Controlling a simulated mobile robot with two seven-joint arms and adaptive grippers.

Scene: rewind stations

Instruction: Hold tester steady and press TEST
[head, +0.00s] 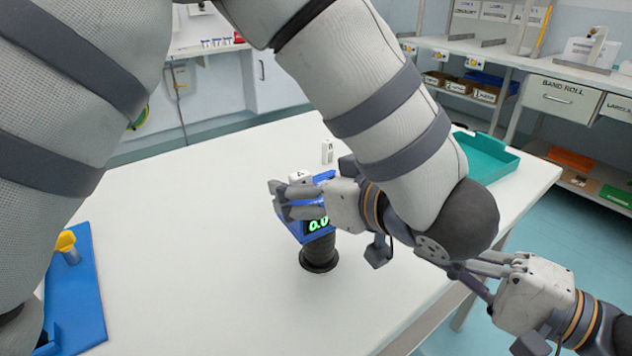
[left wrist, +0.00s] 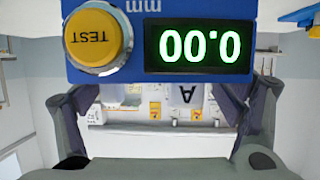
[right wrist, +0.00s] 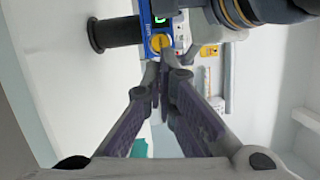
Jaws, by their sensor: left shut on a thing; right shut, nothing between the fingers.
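The blue tester (head: 327,178) stands on a round black stand (head: 319,252) on the white table. My left gripper (head: 290,200) is shut on it and covers part of its lit display (head: 316,224). In the left wrist view, the yellow TEST button (left wrist: 96,38) and the green-digit display (left wrist: 198,47) appear upside down; the display reads 0.00. My right gripper (head: 462,270) is shut and empty, right of the tester. In the right wrist view, its fingertips (right wrist: 163,72) point toward the button (right wrist: 160,42), which looks apart from them. The button is hidden in the head view.
A blue board (head: 80,290) with a yellow-topped peg (head: 66,242) lies at the table's left. A green tray (head: 487,157) sits at the far right corner. A small white block (head: 327,151) stands behind the tester. The table's middle front is clear.

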